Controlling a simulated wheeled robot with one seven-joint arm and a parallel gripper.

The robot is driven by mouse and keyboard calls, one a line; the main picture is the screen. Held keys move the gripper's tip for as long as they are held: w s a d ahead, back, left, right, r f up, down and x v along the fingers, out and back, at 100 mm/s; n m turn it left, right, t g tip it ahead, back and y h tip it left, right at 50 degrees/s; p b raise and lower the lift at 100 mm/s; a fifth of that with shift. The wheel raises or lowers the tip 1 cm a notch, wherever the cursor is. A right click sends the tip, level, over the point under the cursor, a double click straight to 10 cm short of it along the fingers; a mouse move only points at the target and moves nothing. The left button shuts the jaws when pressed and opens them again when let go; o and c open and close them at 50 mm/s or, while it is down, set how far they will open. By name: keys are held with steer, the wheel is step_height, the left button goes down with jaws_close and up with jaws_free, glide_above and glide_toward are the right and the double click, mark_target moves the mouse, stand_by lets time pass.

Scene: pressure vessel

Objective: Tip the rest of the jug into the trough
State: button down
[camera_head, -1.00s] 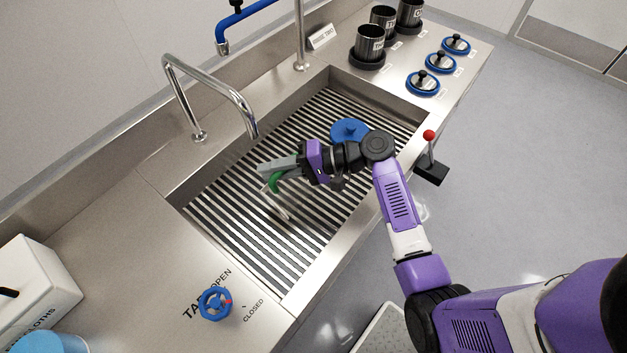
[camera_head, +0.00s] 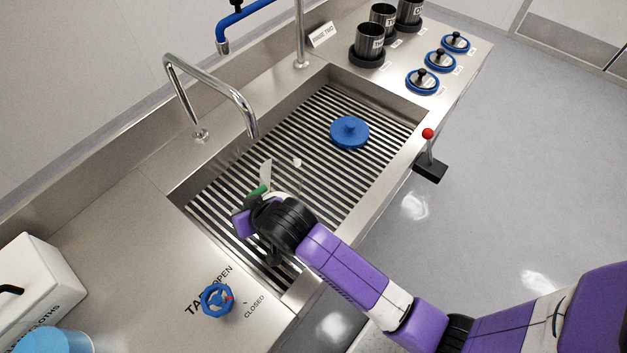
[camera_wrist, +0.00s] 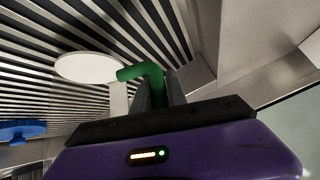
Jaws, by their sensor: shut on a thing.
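My gripper (camera_head: 262,182) is low over the near-left part of the trough (camera_head: 345,185), a steel basin with a slatted floor. It is shut on the green handle (camera_head: 258,190) of the jug. The green handle (camera_wrist: 148,76) also shows between the fingers in the wrist view. The jug's body (camera_head: 285,180) is clear and hard to make out against the slats. A pale oval (camera_wrist: 88,68) beside the handle in the wrist view seems part of the jug. I cannot tell the jug's tilt or what it holds.
A blue lid-like disc (camera_head: 349,132) lies on the slats. A bent tap spout (camera_head: 225,85) arches over the trough's back edge. A blue tap wheel (camera_head: 216,301) sits on the left counter. A red-knobbed lever (camera_head: 428,135) stands by the front edge.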

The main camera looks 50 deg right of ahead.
steer(key=f, duration=0.1)
steer(key=a+f+n+h+b, duration=0.1)
steer(key=f, duration=0.1)
steer(key=shift+h, duration=0.3)
steer(key=shift+w+b, duration=0.1)
steer(key=shift+b, duration=0.2)
steer(key=shift+r, duration=0.1)
step_height(320, 180, up, 2)
steer(key=shift+p, duration=1.1)
steer(key=shift+r, duration=0.5)
